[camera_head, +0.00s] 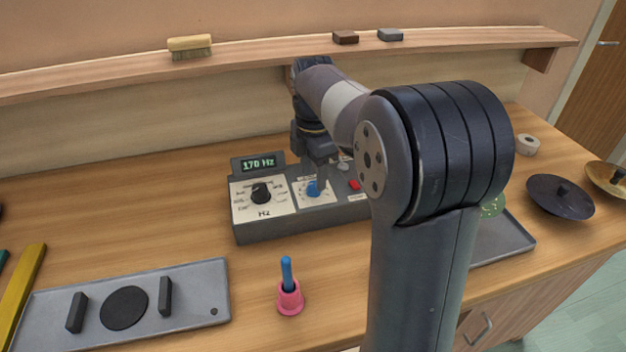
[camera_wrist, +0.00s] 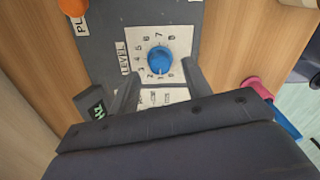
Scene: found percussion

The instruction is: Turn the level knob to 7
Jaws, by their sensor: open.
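The blue level knob (camera_head: 315,188) sits on a white numbered dial plate in the middle of the grey control box (camera_head: 300,219). In the wrist view the knob (camera_wrist: 157,60) is round, with the LEVEL label at its left and numbers around it. The 7 stands at the top of the dial in that view; where the knob's mark points is too small to read surely. My gripper (camera_wrist: 159,80) is open and empty, its fingers spread to either side just short of the knob. In the head view my gripper (camera_head: 318,172) is over the knob and partly hides its plate.
The box also carries a black Hz knob (camera_head: 261,193), a display (camera_head: 258,163) reading 170 Hz and a red switch (camera_head: 353,185). A grey tray (camera_head: 194,294) lies at front left. A shelf (camera_head: 240,47) runs behind.

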